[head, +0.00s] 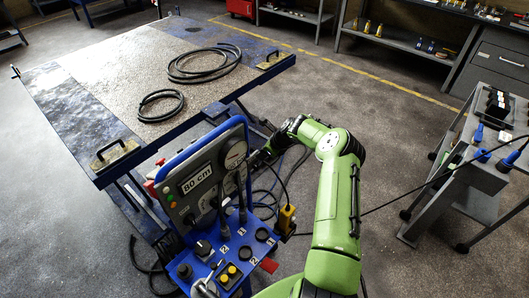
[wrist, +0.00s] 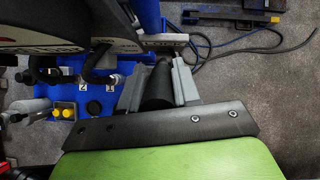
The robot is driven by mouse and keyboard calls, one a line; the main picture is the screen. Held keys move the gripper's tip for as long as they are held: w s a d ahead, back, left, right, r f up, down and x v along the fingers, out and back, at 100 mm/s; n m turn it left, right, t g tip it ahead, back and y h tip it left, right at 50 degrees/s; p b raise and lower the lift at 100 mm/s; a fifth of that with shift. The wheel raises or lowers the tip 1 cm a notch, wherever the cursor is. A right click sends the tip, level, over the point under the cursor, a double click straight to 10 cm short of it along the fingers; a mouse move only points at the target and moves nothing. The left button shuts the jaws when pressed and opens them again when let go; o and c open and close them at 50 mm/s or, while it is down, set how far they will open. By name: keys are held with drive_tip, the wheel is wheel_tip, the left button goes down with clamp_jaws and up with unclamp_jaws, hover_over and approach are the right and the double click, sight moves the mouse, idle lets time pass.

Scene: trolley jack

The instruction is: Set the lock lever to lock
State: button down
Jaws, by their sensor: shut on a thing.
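The trolley jack's control panel (head: 190,203) has a blue frame, a dial and an "80 cm" sign in the head view. My gripper (wrist: 157,90) is at the panel's right side, and its two grey fingers are shut on a black cylindrical grip (wrist: 158,82), which looks like the lock lever's handle. A small pale label (wrist: 165,39) lies just beyond the grip, its lettering too blurred to read surely. In the head view, my gripper (head: 261,157) shows only in part beside the panel, and the lever is mostly hidden there. I cannot tell which setting the lever is in.
The blue console (head: 235,243) below the panel carries black levers, knobs and yellow buttons. A yellow pendant (head: 287,218) hangs right of it. The lift table (head: 130,68) with coiled hoses stands behind. A grey tool trolley (head: 480,165) stands right, with open floor between.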

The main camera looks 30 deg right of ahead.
drive_tip(key=shift+w+r, duration=0.2)
drive_tip(key=shift+r, duration=0.05)
drive_tip(key=c, duration=1)
unclamp_jaws()
drive_tip(key=shift+a, duration=0.1)
drive_tip(key=shift+o, duration=0.8)
drive_tip(key=shift+f, duration=0.15)
drive_tip(key=v, duration=1.5)
drive_tip(key=shift+s+r, duration=0.3)
drive_tip(key=shift+f, duration=0.1)
